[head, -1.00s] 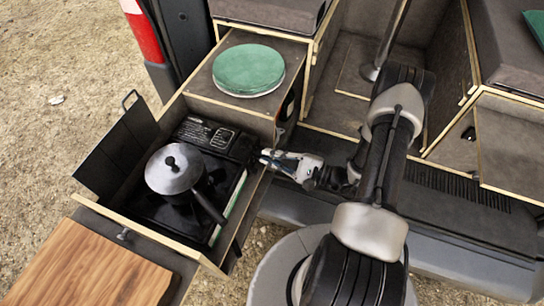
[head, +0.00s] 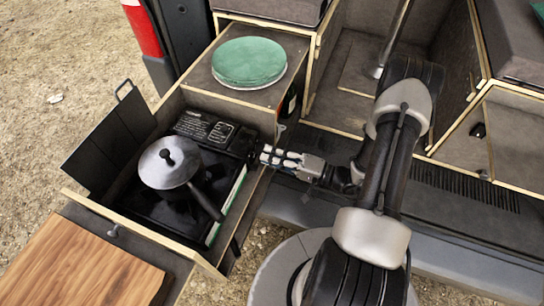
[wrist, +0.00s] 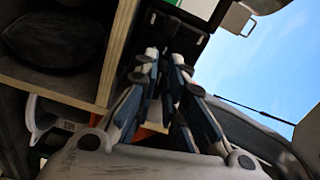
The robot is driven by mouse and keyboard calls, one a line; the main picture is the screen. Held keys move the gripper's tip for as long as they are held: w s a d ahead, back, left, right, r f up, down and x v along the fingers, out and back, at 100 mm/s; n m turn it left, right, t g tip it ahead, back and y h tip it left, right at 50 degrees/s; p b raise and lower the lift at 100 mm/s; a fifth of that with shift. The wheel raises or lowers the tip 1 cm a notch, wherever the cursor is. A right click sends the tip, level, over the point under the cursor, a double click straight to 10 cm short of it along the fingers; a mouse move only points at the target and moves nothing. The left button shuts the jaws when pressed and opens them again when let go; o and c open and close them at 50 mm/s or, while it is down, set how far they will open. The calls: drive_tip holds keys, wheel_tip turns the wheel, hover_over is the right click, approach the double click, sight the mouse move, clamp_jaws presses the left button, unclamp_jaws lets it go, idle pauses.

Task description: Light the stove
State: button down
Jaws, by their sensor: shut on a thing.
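The black portable stove (head: 206,131) sits in the pulled-out drawer, and a grey lidded pot (head: 160,178) stands on it with its dark handle toward the front right. My gripper (head: 264,153) reaches in from the right, its fingertips at the stove's right end over the drawer's edge. In the wrist view, the fingers of my gripper (wrist: 164,56) are drawn together against the dark end of the stove, where the stove's knob would be. The fingers hide what they grip, and the knob itself cannot be made out. No flame shows under the pot.
A wooden board (head: 80,268) lies at the lower left. A dark folded panel (head: 110,140) stands along the drawer's left side. A round green-topped lid (head: 249,62) sits on the cabinet behind. The drawer's right wall (head: 250,205) runs close to my gripper.

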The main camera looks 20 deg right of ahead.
drive_tip(key=shift+d+f+n, duration=0.1)
drive_tip(key=shift+f+n, duration=0.05)
drive_tip(key=shift+n, duration=0.95)
drive_tip(key=shift+f+n, duration=0.15)
drive_tip(key=shift+n, duration=0.95)
drive_tip(key=shift+w, duration=0.1)
drive_tip(key=c, duration=1.7)
unclamp_jaws()
drive_tip(key=shift+o, duration=0.2)
drive_tip(key=v, duration=1.2)
